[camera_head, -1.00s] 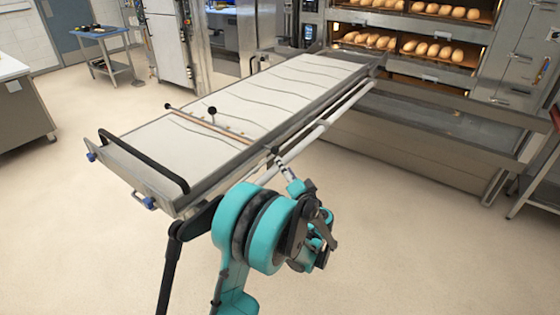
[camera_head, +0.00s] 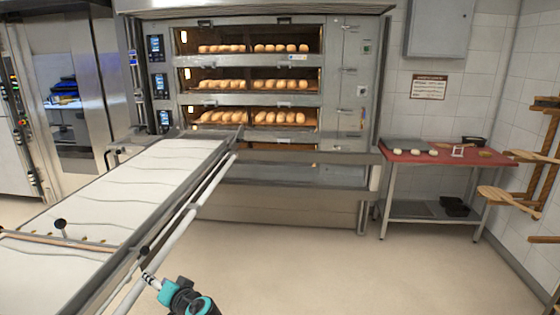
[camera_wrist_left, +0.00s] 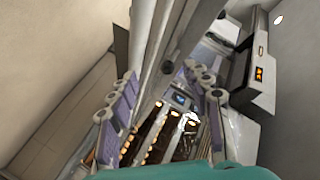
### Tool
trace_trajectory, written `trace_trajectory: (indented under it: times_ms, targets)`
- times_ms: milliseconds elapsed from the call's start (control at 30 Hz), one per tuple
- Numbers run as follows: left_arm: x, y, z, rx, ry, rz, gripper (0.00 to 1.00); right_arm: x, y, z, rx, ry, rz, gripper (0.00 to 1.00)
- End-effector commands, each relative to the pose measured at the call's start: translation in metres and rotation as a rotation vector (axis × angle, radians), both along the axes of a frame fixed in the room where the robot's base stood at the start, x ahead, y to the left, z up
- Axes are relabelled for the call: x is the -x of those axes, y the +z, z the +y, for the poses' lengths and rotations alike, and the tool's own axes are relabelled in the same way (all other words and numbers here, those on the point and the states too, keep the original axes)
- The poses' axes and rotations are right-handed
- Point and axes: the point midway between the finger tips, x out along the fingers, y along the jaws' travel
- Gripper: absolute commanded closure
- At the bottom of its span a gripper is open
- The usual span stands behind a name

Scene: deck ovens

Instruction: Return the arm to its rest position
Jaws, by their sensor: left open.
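My left arm, teal and black, shows at the bottom of the head view. Its gripper (camera_head: 150,280) has a pale, dark-banded tip close to the pale side rail (camera_head: 185,222) of the loader. In the left wrist view, the two lavender fingers of the left gripper (camera_wrist_left: 160,74) stand apart with nothing clearly held. A grey bar (camera_wrist_left: 148,45) runs past beyond the fingers; I cannot tell whether they touch it. Most of the left arm is below the head view's edge. My right gripper is in neither view.
The loader's white belt (camera_head: 135,185) slopes up to the deck oven (camera_head: 340,80), where several loaves (camera_head: 280,85) sit on lit decks. A red-topped table (camera_head: 400,157) with dough pieces stands right of it. Wooden peels (camera_head: 508,198) hang at the far right. The floor (camera_head: 330,270) between is clear.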

Motion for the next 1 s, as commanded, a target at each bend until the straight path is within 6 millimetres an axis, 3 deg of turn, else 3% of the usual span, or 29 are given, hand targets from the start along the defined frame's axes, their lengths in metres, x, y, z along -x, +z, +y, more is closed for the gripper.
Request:
trace_trajectory:
  times_ms: [33, 267, 600, 800, 1000]
  targets:
    - [0.018, 0.002, -0.005, 0.065, -0.006, 0.024, 0.51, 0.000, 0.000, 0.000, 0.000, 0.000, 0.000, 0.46]
    - [0.093, -0.010, -0.049, 0.376, -0.069, 0.133, 0.51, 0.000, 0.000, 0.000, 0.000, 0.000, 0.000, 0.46]
    - [0.203, -0.038, -0.144, 0.799, -0.226, 0.237, 0.51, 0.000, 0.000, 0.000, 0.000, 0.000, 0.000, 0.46]
    - [0.233, -0.046, -0.177, 0.926, -0.288, 0.254, 0.51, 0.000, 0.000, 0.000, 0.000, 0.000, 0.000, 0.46]
    - [0.237, -0.047, -0.183, 0.948, -0.300, 0.256, 0.51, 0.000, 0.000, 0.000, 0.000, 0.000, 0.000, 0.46]
